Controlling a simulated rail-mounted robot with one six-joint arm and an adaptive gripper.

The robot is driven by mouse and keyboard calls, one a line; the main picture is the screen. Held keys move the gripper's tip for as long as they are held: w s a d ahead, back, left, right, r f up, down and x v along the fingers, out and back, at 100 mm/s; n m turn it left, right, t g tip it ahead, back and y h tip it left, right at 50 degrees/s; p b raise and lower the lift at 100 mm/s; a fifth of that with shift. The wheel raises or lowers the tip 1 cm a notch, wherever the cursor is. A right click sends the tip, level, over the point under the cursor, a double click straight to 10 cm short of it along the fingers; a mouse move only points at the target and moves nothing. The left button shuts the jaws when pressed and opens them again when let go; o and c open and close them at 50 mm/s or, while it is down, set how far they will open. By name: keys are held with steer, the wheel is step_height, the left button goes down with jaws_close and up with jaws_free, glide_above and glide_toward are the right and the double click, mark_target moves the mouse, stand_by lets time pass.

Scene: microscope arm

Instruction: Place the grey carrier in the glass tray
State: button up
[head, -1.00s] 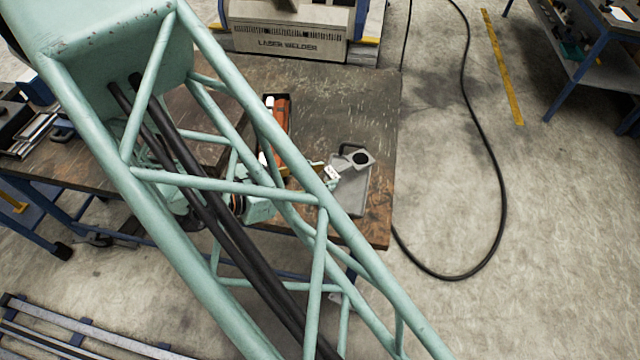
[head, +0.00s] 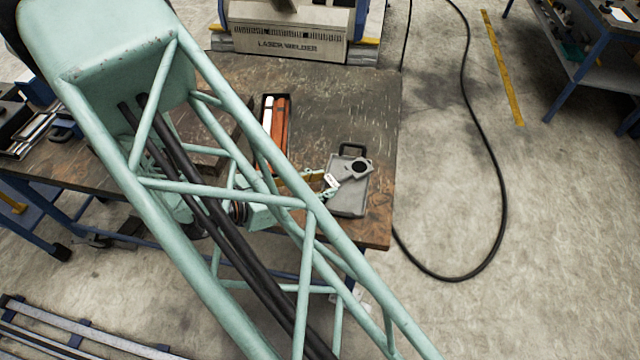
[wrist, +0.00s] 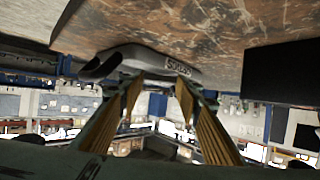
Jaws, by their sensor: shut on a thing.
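The grey carrier (head: 358,167) has a round ring end and a pale label, and it hangs over the right part of the bench. My gripper (head: 327,182), with gold-coloured finger pads, is shut on its left end. In the wrist view my gripper (wrist: 158,80) holds the dark grey carrier (wrist: 150,58) between both fingers. A flat grey tray-like case (head: 346,205) with a black handle lies under the carrier in the head view. I cannot tell whether it is the glass tray, or whether the carrier touches it.
A black open box (head: 266,108) with orange and white contents lies to the left on the worn brown bench (head: 335,95). The bench behind the case is mostly bare. My green lattice arm hides part of the bench.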

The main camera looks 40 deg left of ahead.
steer(key=shift+f, duration=0.15)
steer(key=o, duration=0.8)
steer(key=shift+o, duration=0.2)
steer(key=shift+r, duration=0.25)
steer(key=shift+s+r, duration=0.15)
steer(key=shift+p+v, duration=0.9)
steer(key=shift+v, duration=4.9)
